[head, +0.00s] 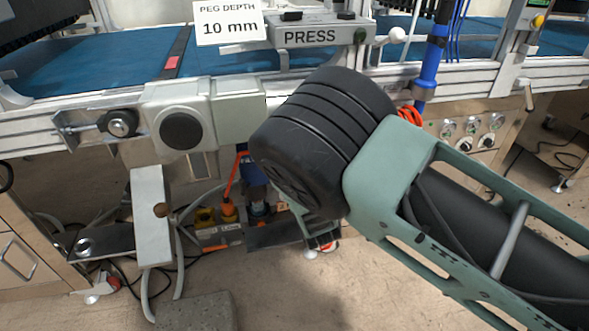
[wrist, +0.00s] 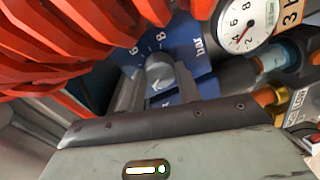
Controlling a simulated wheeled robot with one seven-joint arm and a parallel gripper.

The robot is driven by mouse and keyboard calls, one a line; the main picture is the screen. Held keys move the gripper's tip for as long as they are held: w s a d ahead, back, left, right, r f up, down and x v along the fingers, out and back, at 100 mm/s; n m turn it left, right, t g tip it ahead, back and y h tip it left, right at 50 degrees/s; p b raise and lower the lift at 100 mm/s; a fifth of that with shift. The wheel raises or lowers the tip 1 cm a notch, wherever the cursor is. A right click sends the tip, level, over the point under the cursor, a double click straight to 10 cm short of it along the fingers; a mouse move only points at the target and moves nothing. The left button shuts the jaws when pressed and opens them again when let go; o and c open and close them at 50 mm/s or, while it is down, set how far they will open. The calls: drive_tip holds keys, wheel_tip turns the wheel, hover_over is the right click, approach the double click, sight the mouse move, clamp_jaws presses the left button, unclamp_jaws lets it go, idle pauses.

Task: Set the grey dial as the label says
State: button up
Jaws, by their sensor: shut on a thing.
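The grey dial (wrist: 159,70) sits on a blue plate (wrist: 190,50) marked "bar", with white numbers including 6 and 8 around it. A pale mark shows on the dial's face. My gripper (wrist: 160,86) has its two dark fingers on either side of the dial and is shut on it. In the head view my own arm hides the dial and most of my gripper.
Red ribbed hose (wrist: 60,40) crowds the upper left of the wrist view. A sign (head: 229,22) reads "PEG DEPTH 10 mm" above the conveyor rail (head: 90,115). A metal bracket (head: 150,235) hangs below at left.

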idle(0.4)
drive_tip(key=o, duration=1)
drive_tip(key=shift+c, duration=0.2)
drive_tip(key=shift+s, duration=0.1)
drive_tip(key=p+v, duration=0.3)
drive_tip(key=v, duration=1.4)
drive_tip(key=shift+s+p, duration=0.15)
drive_tip(key=shift+p, duration=0.15)
drive_tip(key=shift+d, duration=0.1)
